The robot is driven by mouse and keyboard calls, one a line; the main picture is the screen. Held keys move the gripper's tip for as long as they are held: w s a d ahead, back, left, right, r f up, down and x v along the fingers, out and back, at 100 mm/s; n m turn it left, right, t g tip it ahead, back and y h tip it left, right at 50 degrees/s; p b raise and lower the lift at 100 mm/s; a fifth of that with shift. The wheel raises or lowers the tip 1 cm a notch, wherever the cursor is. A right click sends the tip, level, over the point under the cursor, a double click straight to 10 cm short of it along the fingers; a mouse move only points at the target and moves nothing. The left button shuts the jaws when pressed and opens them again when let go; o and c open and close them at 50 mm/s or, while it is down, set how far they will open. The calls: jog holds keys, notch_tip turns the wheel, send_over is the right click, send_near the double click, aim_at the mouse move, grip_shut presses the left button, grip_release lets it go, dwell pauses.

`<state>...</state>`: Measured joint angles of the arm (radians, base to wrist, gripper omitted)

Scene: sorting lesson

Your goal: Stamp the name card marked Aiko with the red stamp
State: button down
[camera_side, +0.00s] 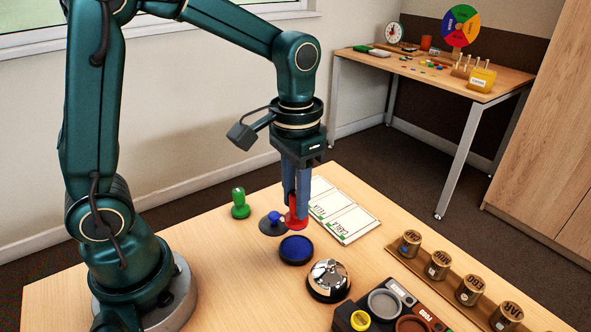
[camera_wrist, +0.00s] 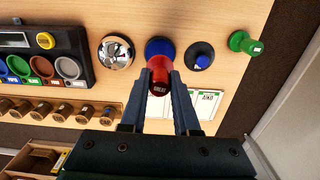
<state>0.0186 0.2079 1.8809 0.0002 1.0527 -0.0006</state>
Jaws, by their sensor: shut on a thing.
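My gripper (camera_side: 297,194) is shut on the red stamp (camera_side: 296,221) by its handle, base downward. In the wrist view the red stamp (camera_wrist: 160,82) has a worded top, seemingly "GREAT", and overlaps the near edge of the blue ink pad (camera_wrist: 158,46). In the side view it is behind the blue ink pad (camera_side: 297,250); its height over the table is unclear. The card marked Aiko (camera_wrist: 208,104) lies right of the stamp in the wrist view. A second card (camera_side: 353,222) lies beside it in the side view; my gripper partly hides it in the wrist view.
A blue stamp (camera_side: 273,222) on a dark base and a green stamp (camera_side: 240,203) stand close left of my gripper. A silver bell (camera_side: 328,277) is in front. A rack of labelled cylinders (camera_side: 439,265) and a dark tray with cups (camera_side: 384,304) stand front right.

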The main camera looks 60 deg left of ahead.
jog(key=shift+r, duration=0.3)
jog(key=w+a+r+m, duration=0.1)
jog(key=w+a+r, duration=0.1)
jog(key=w+a, duration=0.5)
jog(key=shift+n, duration=0.5)
jog(key=shift+w+a+f, duration=2.7)
jog(key=shift+a+f, duration=0.05)
jog(key=shift+f, duration=0.05)
